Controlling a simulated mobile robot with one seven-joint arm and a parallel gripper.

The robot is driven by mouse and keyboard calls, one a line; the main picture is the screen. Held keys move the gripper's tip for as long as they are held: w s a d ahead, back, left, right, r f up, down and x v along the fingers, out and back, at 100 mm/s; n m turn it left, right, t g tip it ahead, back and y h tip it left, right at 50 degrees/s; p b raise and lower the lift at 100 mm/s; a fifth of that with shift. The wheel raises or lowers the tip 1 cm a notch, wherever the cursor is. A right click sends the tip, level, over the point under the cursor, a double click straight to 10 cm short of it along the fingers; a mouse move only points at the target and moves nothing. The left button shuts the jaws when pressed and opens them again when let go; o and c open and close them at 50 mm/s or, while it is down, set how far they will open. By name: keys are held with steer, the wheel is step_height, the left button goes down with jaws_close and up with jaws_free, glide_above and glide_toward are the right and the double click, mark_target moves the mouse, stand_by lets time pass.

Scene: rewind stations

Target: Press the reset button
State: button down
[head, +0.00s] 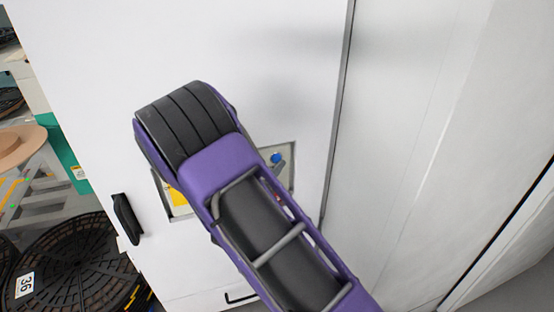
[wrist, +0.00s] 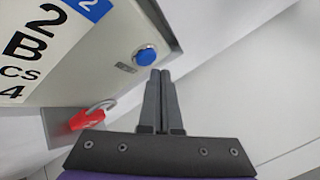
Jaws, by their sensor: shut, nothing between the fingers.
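A round blue button (wrist: 146,56) sits on a pale panel (wrist: 85,70) in the wrist view, with a small unreadable label beside it. The blue button (head: 277,158) also shows in the head view, just right of my purple arm, on a control panel (head: 283,149) set in a white cabinet. My gripper (wrist: 162,74) is shut and empty. In the wrist view its fingertips appear just below and right of the button; I cannot tell the gap in depth. In the head view my arm hides the gripper's fingers and most of the panel.
A red part (wrist: 92,116), perhaps a switch or padlock, is below the panel. The white cabinet (head: 260,50) has a black handle (head: 127,218) at left. Black reels (head: 75,265) and a tan disc (head: 20,146) stand left of it. A white wall (head: 440,120) stands right.

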steer(key=shift+w, duration=0.1)
steer(key=shift+w+a, duration=0.1)
steer(key=shift+w, duration=0.2)
steer(key=shift+w, duration=0.35)
stand_by(0.8)
steer(key=shift+s+p, duration=0.45)
steer(key=shift+s, duration=0.35)
steer(key=shift+s, duration=0.1)
steer(key=s, duration=0.2)
steer(key=s+d+p, duration=0.1)
steer(key=s, duration=0.1)
steer(key=shift+s+d, duration=0.2)
steer(key=shift+s, duration=0.1)
steer(key=shift+s, duration=0.1)
stand_by(0.5)
